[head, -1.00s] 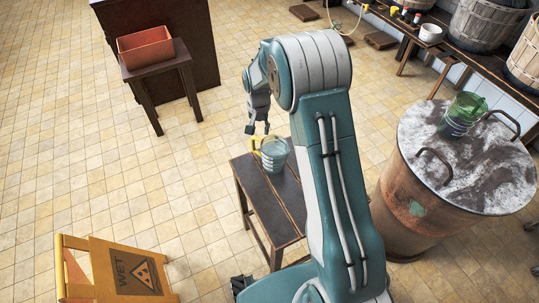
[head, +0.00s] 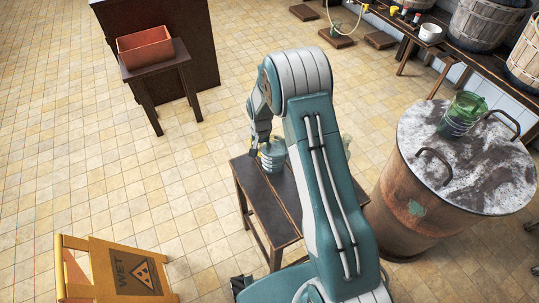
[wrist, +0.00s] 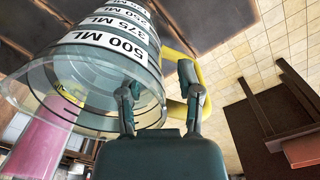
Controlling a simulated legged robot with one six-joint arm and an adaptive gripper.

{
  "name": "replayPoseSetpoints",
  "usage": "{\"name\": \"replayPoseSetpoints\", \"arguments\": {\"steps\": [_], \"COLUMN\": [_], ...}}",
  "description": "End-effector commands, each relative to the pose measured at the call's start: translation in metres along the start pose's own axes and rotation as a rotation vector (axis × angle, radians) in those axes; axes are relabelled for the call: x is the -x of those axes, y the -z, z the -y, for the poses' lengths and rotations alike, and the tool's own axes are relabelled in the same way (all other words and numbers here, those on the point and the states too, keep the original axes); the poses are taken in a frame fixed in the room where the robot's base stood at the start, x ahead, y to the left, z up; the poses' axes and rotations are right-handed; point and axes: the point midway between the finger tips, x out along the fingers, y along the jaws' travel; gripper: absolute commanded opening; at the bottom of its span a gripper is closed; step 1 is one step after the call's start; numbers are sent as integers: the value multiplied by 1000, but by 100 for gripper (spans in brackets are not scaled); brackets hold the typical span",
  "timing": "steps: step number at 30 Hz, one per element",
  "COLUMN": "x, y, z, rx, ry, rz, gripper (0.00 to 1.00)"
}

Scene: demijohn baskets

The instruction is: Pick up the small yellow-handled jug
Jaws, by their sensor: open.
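The small yellow-handled jug is a clear, bluish measuring jug (head: 273,156) upright on a small dark table (head: 278,215) in the head view. In the wrist view the jug (wrist: 95,62) fills the upper left, upside down, with white volume labels. Its yellow handle (wrist: 205,78) shows behind and beside the right finger. My gripper (head: 256,148) is at the handle side of the jug. In the wrist view my gripper (wrist: 159,80) is open, one finger over the jug's wall and the other over the handle. Whether either finger touches is unclear.
A rusty drum (head: 415,205) on the right bears a green jug (head: 462,112). A wet-floor sign (head: 125,270) stands at lower left. An orange crate (head: 145,48) sits on a stool at the back left.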

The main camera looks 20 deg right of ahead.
Motion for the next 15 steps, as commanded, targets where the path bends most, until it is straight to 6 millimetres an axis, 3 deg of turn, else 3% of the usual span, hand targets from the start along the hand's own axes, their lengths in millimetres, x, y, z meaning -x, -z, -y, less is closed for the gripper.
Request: {"name": "replayPoseSetpoints", "arguments": {"steps": [1, 2, 3, 15], "x": [0, 0, 0, 1], "y": [0, 0, 0, 1], "z": [0, 0, 0, 1], "rx": [0, 0, 0, 0], "ry": [0, 0, 0, 1], "rz": [0, 0, 0, -2], "gripper": [20, 7, 0, 0]}}
